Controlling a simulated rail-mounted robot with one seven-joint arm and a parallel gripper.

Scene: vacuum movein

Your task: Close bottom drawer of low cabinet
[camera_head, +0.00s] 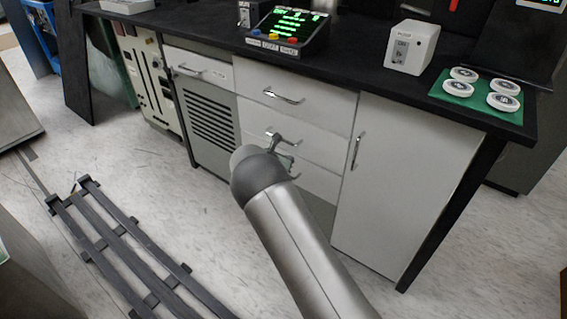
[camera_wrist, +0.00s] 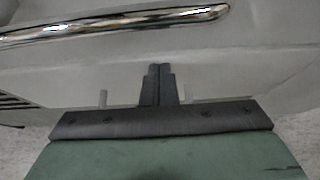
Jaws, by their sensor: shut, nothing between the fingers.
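The low cabinet (camera_head: 395,190) has a stack of white drawers in the middle, each with a chrome handle where visible. The top drawer (camera_head: 300,92) looks flush. The bottom drawer (camera_head: 318,181) is largely hidden behind my arm, and I cannot tell how far out it sits. My gripper (camera_head: 287,160) is in front of the lower drawers. In the wrist view my gripper (camera_wrist: 158,72) has its fingers together and empty, pointing at a pale drawer front (camera_wrist: 235,60). A chrome handle (camera_wrist: 120,24) crosses above the fingertips, apart from them. Contact with the front is unclear.
A door (camera_head: 405,185) with a vertical handle is right of the drawers, and a vented panel (camera_head: 210,120) is left. A black rack (camera_head: 125,250) lies on the floor at left. A display device (camera_head: 287,30), a white box (camera_head: 411,47) and a green mat (camera_head: 452,92) are on the counter.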

